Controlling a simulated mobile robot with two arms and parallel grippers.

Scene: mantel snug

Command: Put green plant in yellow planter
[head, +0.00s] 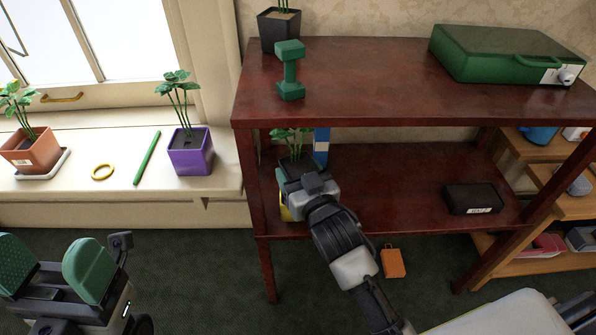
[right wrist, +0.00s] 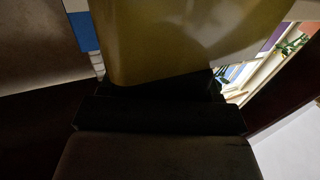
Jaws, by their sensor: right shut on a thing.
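The green plant (head: 293,140) shows its leaves above my right gripper (head: 297,178), at the left end of the shelf unit's lower shelf. A strip of the yellow planter (head: 285,208) shows beside and below the gripper. My right gripper is shut on the yellow planter and hides most of it, along with the plant's base. In the right wrist view, the planter's yellow wall (right wrist: 185,40) fills the upper middle, close up. I cannot tell whether the planter touches the shelf. My left gripper (head: 50,262) is open and empty at the lower left, above the floor.
The dark red shelf unit (head: 380,85) holds a green dumbbell (head: 290,70), a dark pot (head: 279,28) and a green case (head: 500,55) on top. A blue-and-white object (head: 321,145) stands behind the plant. A black box (head: 473,198) lies right; the lower shelf's middle is clear.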

